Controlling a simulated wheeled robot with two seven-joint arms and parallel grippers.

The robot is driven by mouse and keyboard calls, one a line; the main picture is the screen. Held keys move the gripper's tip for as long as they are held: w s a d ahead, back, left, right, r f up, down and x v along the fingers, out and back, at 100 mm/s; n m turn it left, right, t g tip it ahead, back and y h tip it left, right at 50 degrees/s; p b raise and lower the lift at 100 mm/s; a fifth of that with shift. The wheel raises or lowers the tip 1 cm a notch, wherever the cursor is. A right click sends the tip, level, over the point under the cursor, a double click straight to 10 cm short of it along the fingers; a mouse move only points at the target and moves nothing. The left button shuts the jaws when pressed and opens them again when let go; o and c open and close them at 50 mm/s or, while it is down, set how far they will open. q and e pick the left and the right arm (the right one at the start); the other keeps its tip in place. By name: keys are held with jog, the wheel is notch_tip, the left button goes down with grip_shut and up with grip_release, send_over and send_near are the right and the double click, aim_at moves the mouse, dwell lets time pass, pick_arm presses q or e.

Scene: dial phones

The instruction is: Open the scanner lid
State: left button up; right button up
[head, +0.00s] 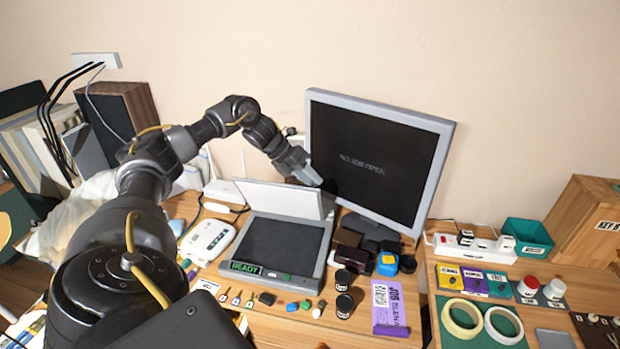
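The scanner (273,246) is a grey box with a dark glass bed and a green "READY" label on its front, in the middle of the desk. Its pale lid (280,199) stands raised along the back edge, tilted up from the bed, so the bed is uncovered. My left gripper (309,177) is at the upper right of the lid, between it and the monitor. Its fingertips are small and seen from behind; I cannot tell whether they are apart or touch the lid. My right gripper is out of view.
A large monitor (375,160) stands just right of the lid. A white device (208,240) lies left of the scanner. Small blocks, keys and black jars (344,306) line the front. A purple packet (391,308), tape rolls (462,318) and a teal bin (527,237) are at right.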

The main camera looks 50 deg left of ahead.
pick_arm(q)
jog(key=shift+o, duration=0.6)
jog(key=shift+f, duration=0.1)
jog(key=shift+s+a+r, duration=0.1)
jog(key=shift+r, duration=0.15)
jog(key=v, duration=1)
jog(key=shift+a+r, duration=0.1)
